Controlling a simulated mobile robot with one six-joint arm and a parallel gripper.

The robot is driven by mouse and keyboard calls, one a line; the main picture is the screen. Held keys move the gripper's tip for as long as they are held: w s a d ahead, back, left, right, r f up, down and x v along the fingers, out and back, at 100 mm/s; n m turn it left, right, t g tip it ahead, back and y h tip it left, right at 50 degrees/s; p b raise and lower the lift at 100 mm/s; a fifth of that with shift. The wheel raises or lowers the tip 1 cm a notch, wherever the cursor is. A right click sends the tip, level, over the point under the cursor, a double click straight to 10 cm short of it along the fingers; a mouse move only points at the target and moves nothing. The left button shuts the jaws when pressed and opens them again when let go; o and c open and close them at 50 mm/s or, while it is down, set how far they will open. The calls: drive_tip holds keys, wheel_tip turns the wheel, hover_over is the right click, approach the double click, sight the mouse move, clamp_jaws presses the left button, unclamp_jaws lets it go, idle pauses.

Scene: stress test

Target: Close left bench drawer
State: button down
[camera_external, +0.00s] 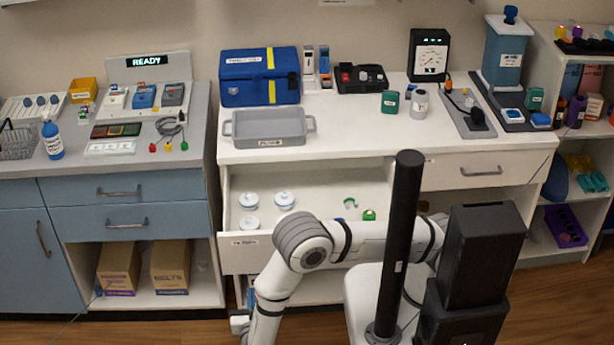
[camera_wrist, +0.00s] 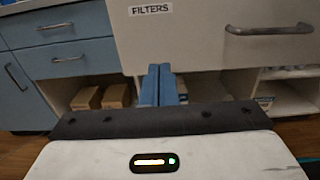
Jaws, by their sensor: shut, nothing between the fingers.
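The left bench drawer (camera_external: 252,254) is pulled out from the white bench in the external view. Its inside shows, with several white lidded jars (camera_external: 285,199) and small green items. In the wrist view, its pale front (camera_wrist: 190,45) fills the upper middle, with a FILTERS label and a metal handle (camera_wrist: 268,29) to the right. My gripper (camera_wrist: 160,70) has its blue fingers together and empty. The fingertips appear at the lower edge of the drawer front, below the label and left of the handle. I cannot tell whether they touch it. My arm hides part of the drawer in the external view.
The right bench drawer (camera_external: 480,170) is shut. A grey tray (camera_external: 233,140) and blue case (camera_external: 259,78) stand on the bench top. Blue cabinets (camera_external: 125,188) stand left, with cardboard boxes (camera_external: 170,267) on a low shelf. A shelf unit (camera_external: 588,143) stands right.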

sight(251, 255)
drive_tip(key=w+p, duration=0.1)
drive_tip(key=w, duration=1.1)
drive_tip(key=shift+w, duration=0.1)
drive_tip(key=w+b, duration=0.6)
drive_tip(key=w, duration=2.5)
drive_tip(key=shift+w, duration=0.25)
drive_tip(key=shift+w+r, duration=0.2)
drive_tip(key=shift+r, duration=0.15)
